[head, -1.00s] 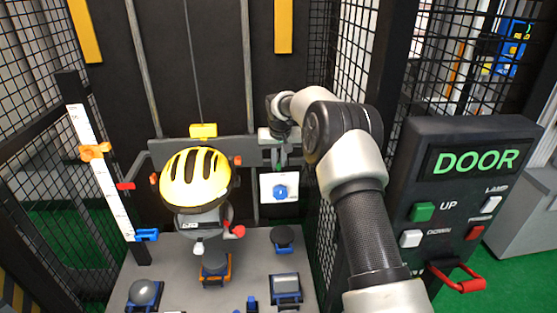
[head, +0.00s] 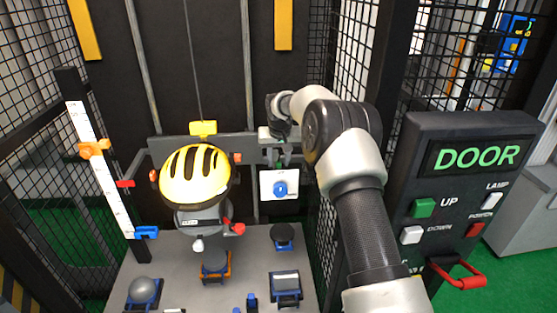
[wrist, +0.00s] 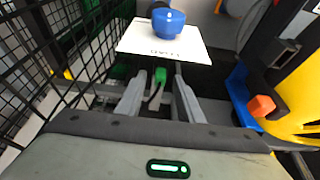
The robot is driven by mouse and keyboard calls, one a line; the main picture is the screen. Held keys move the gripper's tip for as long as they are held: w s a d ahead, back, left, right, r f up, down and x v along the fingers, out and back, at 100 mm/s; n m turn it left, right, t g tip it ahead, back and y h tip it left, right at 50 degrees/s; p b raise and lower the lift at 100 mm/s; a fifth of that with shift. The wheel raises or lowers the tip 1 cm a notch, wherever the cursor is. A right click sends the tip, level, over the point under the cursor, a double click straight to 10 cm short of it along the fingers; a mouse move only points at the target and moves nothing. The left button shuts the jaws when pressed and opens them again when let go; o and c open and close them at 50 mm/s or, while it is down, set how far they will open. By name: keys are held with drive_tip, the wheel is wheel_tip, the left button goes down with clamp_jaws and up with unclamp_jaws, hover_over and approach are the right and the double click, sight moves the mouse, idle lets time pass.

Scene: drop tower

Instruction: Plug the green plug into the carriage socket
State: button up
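The green plug (wrist: 160,75) shows in the wrist view with a grey cable below it, between the two fingers of my gripper (wrist: 160,88). The fingers stand apart with a visible gap on both sides of the plug. In the head view my gripper (head: 278,157) is at the right end of the carriage crossbar (head: 240,147), above a white plate. The carriage carries a yellow helmet (head: 195,176) with black slots on a grey headform. I cannot make out the carriage socket in either view.
The white plate (head: 268,200) bears a blue round part (head: 280,189), close beyond my fingers. Mesh walls stand on both sides. A control panel (head: 460,190) reading DOOR is at right. Several fixtures sit on the grey base (head: 185,270). An upright scale (head: 98,165) is at left.

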drive_tip(key=v, duration=1.7)
drive_tip(key=shift+r, duration=0.2)
drive_tip(key=shift+s+f, duration=0.1)
drive_tip(key=shift+s, duration=0.1)
